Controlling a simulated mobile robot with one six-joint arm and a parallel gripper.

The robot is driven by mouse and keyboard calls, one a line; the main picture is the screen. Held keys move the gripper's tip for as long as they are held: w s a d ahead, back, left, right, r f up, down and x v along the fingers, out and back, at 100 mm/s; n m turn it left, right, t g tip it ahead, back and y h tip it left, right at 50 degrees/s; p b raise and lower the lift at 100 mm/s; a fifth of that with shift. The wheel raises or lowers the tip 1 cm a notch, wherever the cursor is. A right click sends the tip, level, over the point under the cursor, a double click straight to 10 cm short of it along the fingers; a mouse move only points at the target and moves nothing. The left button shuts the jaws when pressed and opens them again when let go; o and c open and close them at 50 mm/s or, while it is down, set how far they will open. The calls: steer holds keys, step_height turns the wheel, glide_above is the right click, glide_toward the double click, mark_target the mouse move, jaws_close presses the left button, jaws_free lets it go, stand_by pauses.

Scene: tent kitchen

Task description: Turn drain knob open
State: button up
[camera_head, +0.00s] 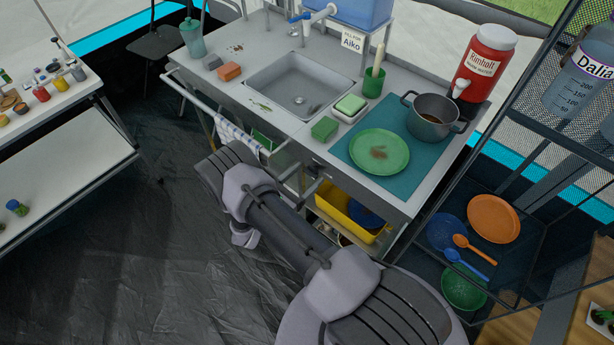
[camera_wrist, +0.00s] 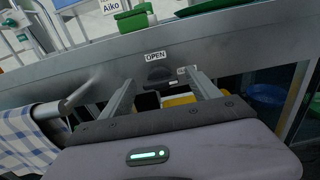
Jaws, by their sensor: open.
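The dark drain knob (camera_wrist: 158,75) is on the grey front panel of the sink counter in the wrist view. A white OPEN label (camera_wrist: 155,56) is just above it. A smaller label (camera_wrist: 187,70), too small to read, is to its right. My gripper (camera_wrist: 160,79) is open, with one finger on either side of the knob in the picture. I cannot tell whether the fingers touch it. The knob's exact angle is hard to make out. In the head view, my arm hides part of the counter front. The sink basin (camera_head: 273,84) is empty of water.
A checked towel (camera_wrist: 24,137) hangs from a rail left of my gripper. A green plate (camera_head: 366,154), pot (camera_head: 432,131) and red water jug (camera_head: 487,62) stand on the counter. A yellow bin (camera_head: 335,205) is below. A mesh shelf stands right; the dark floor is clear at left.

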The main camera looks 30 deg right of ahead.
steer(key=shift+w+d, duration=0.1)
steer(key=shift+d, duration=0.2)
steer(key=shift+c, duration=0.2)
steer(key=c, duration=1.3)
